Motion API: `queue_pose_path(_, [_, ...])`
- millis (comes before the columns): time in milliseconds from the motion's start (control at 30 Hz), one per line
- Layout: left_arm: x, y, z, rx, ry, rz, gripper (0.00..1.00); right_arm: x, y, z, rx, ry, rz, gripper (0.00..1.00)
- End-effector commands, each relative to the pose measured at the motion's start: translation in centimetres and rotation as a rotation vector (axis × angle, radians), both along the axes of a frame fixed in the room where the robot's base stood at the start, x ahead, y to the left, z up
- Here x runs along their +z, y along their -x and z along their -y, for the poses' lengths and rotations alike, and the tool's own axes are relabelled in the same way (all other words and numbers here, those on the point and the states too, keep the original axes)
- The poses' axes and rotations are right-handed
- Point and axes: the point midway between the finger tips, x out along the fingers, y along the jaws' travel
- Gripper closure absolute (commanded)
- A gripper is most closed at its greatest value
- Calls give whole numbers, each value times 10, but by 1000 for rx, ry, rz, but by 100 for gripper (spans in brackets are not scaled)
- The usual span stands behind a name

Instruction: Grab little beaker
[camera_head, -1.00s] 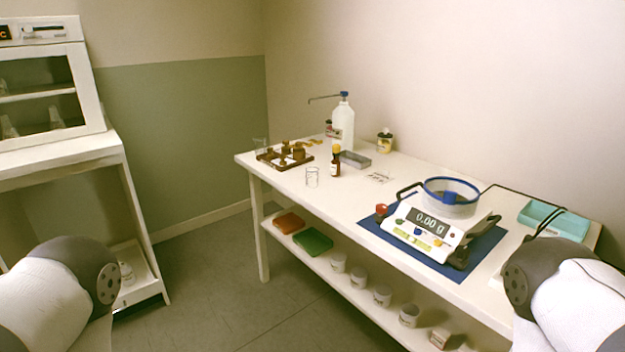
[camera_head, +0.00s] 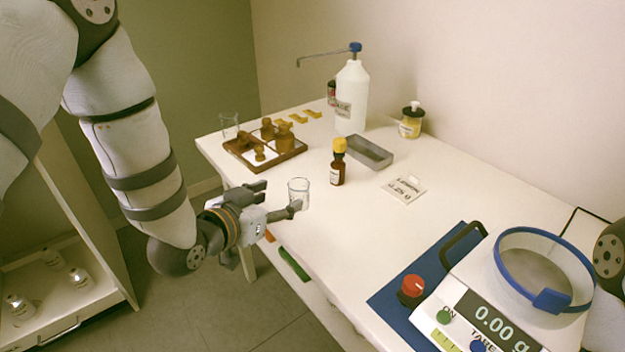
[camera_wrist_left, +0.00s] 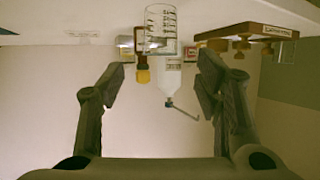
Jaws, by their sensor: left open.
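A small clear glass beaker (camera_head: 298,194) stands upright near the table's left front edge. My left gripper (camera_head: 279,198) is beside it, fingers apart and pointing at it. One fingertip overlaps the beaker's lower side in the head view; I cannot tell if they touch. In the left wrist view, which looks upside down, the beaker (camera_wrist_left: 161,22) with dark graduation marks is ahead, between the lines of the open fingers (camera_wrist_left: 162,76). A second clear beaker (camera_head: 229,125) stands farther back at the table's far left corner. My right gripper is out of view.
A brown dropper bottle (camera_head: 338,168) with a yellow cap stands just behind the beaker. A wooden weight tray (camera_head: 240,156), grey metal tray (camera_head: 370,152), white pump bottle (camera_head: 352,100) and label card (camera_head: 404,189) are farther back. A scale (camera_head: 470,300) occupies the right.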

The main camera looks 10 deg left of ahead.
Motion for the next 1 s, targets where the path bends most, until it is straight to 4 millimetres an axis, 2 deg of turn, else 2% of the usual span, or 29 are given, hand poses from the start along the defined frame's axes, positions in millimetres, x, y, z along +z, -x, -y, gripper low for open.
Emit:
queue_pose_path(33, [-13, -10, 3, -1, 0, -9, 42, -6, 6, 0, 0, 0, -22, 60])
queue_pose_path(100, [-21, -24, 6, -1, -1, -12, 42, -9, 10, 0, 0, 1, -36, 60])
queue_pose_path(533, [-47, -88, 18, 0, -1, -12, 42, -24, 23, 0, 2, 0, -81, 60])
queue_pose_path(800, [-46, -95, 20, 1, 0, -9, 42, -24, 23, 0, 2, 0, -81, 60])
queue_pose_path(867, [-46, -95, 20, 1, 0, -9, 53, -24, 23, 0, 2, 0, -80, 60])
queue_pose_path(1000, [-46, -95, 19, 1, 0, -9, 85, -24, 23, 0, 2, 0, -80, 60])
